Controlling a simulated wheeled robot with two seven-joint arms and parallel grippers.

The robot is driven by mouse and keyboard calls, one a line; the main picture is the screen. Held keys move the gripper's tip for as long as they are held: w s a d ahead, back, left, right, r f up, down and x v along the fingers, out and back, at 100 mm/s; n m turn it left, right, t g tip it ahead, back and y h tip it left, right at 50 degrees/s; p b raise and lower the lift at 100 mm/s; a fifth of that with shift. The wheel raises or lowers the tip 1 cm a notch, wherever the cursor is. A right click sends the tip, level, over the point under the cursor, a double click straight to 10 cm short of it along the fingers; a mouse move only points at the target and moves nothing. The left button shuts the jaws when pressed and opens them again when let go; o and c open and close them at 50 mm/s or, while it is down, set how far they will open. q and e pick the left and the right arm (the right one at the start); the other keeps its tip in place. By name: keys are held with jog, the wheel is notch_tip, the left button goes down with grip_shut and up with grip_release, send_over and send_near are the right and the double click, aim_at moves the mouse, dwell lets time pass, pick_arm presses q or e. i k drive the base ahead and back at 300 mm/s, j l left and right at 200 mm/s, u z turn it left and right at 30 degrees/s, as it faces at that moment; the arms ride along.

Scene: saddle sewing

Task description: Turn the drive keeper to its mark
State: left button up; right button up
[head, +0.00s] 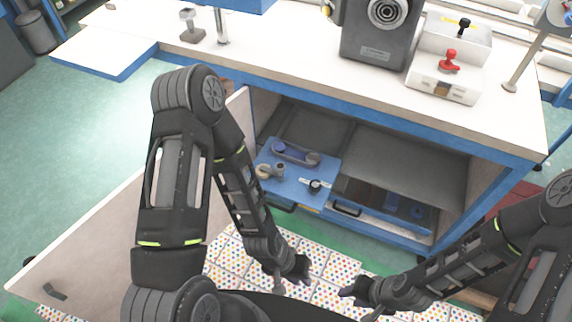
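A blue panel (300,199) sits in the open cabinet under the bench. On it is a small black knob (316,186) beside a white plate strip; this may be the drive keeper, but its mark is too small to read. A dark belt piece with two round ends (295,154) lies at the panel's back, and small round beige and grey parts (265,171) lie at its left. My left gripper (293,281) is in front of and below the panel, fingers apart and empty. My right gripper (359,303) is to its right and lower, fingers apart and empty. Neither touches the panel.
The cabinet door (92,243) hangs open at left. The white bench top (290,62) overhangs the cabinet. On it stand a grey machine (375,45) and a white box with a red knob (449,62). A dotted mat (325,295) covers the floor before the cabinet.

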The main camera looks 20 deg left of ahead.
aim_at(280, 167)
jog(key=j+u, duration=0.15)
jog(key=u, duration=0.3)
jog(key=i+j+u, duration=0.1)
jog(key=u, duration=0.3)
jog(key=j+u, duration=0.1)
jog(key=u, duration=0.35)
jog(key=i+u, duration=0.15)
jog(key=u, duration=0.25)
